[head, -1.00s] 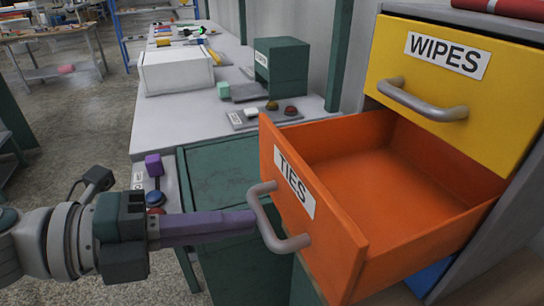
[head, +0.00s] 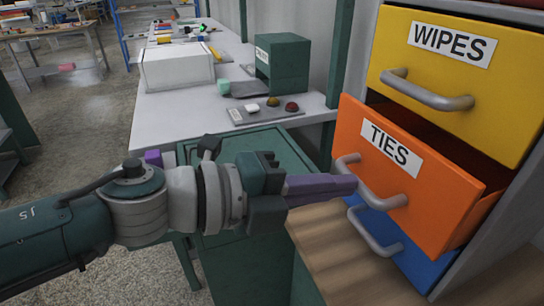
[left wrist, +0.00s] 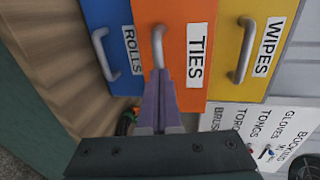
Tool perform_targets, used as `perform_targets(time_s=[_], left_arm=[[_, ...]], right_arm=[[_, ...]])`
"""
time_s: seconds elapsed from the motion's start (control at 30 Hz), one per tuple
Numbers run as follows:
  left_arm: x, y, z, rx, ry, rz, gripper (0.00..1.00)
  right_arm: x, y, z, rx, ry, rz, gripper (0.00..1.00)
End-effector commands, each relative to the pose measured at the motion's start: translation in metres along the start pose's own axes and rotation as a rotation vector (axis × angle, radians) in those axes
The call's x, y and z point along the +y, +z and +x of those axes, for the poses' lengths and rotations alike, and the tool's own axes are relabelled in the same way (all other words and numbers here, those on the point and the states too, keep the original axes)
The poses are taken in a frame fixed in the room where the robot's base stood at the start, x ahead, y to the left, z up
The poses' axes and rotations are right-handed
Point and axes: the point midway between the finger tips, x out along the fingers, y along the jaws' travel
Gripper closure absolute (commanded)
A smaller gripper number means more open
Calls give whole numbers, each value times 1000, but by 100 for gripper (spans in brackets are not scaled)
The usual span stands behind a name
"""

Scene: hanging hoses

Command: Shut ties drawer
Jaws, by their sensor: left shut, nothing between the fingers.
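The orange TIES drawer (head: 410,165) is in the cabinet at the right of the head view, still partly open, its front standing out a little from the cabinet. Its grey handle (head: 369,190) is on the front. My left gripper (head: 352,186) is shut and empty, its purple fingertips at the handle; whether they touch the drawer front I cannot tell. In the left wrist view the purple fingers (left wrist: 159,108) point at the lower part of the orange front (left wrist: 180,18) by the handle. My right gripper is not in view.
The yellow WIPES drawer (head: 392,55) above looks shut. The blue ROLLS drawer (head: 421,265) is below, with a grey handle. A wooden surface (head: 335,255) lies under the drawers. A grey bench (head: 190,98) with a white box (head: 177,68) stands left of the cabinet.

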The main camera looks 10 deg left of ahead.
Motion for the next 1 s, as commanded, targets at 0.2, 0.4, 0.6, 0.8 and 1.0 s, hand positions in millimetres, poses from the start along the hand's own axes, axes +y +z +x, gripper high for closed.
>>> perform_targets(time_s=[0.2, 0.4, 0.6, 0.8, 1.0], left_arm=[[-7, 0, 37, 1, -2, 0, 100], [-9, 1, 49, 0, 1, -1, 100], [-9, 1, 50, -2, 2, -2, 100], [-8, 1, 49, -4, 4, -2, 100], [-12, 8, 41, -3, 5, -2, 100]], right_arm=[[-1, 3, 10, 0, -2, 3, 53], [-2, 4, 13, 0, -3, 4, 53], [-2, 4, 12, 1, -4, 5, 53], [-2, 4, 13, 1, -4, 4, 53], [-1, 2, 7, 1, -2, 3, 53]])
